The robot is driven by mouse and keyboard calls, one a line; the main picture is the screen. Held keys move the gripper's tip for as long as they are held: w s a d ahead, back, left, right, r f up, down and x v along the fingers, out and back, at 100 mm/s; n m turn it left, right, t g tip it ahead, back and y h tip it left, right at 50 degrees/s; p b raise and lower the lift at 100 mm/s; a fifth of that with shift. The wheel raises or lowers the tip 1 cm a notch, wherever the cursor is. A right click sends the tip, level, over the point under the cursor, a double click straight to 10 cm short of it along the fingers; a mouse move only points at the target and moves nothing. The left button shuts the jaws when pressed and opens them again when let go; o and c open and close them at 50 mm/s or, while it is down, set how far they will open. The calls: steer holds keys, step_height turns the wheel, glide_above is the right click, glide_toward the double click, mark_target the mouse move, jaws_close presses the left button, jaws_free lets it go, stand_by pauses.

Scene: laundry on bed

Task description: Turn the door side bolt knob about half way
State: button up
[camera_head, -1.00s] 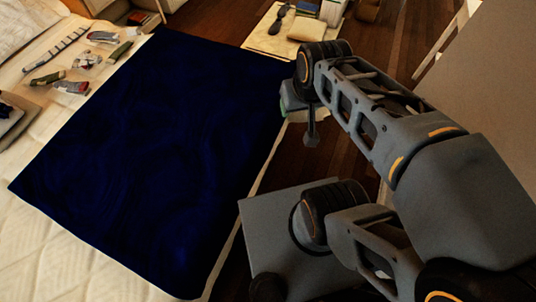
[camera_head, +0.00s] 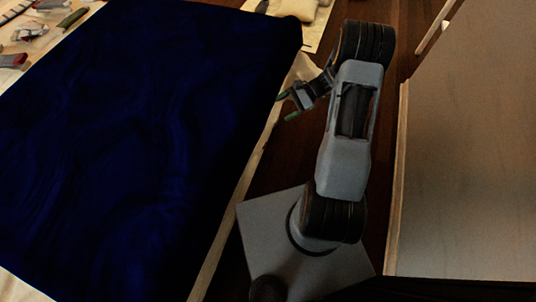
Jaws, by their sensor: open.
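No bolt knob can be made out in the head view. A large pale flat panel (camera_head: 465,170) with a light wooden edge stands on the right; it may be the door, but I cannot tell. My gripper (camera_head: 286,107) is near the upper middle, by the bed's right edge, with its jaws apart and nothing seen between them. It points left, away from the panel, and my arm stands between the two.
A dark blue cloth (camera_head: 130,150) covers most of the bed on the left. Several small items lie at the upper left. A cream folded item (camera_head: 298,8) lies at the top. Dark wooden floor (camera_head: 262,185) shows between bed and panel.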

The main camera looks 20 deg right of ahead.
steer(key=d+f+m+t+y+b, duration=0.1)
steer(key=d+f+m+t+b, duration=0.15)
steer(key=f, duration=0.75)
steer(key=d+f+m+t+y+b, duration=0.1)
steer(key=f+m+t+y+b, duration=0.2)
steer(key=f, duration=0.6)
steer(key=m+t+h+b, duration=0.1)
steer(key=m+t+b, duration=0.45)
steer(key=b, duration=0.25)
glide_toward(263, 145)
steer(key=w+a+f+b, duration=0.1)
steer(key=w+a+b, duration=0.1)
steer(key=w+a, duration=0.3)
steer(key=shift+w+a+f+m+g, duration=0.2)
steer(key=shift+w+a+m+g, duration=0.1)
steer(key=shift+m, duration=0.1)
steer(key=shift+c, duration=0.2)
steer(key=c, duration=0.9)
steer(key=shift+o, duration=0.2)
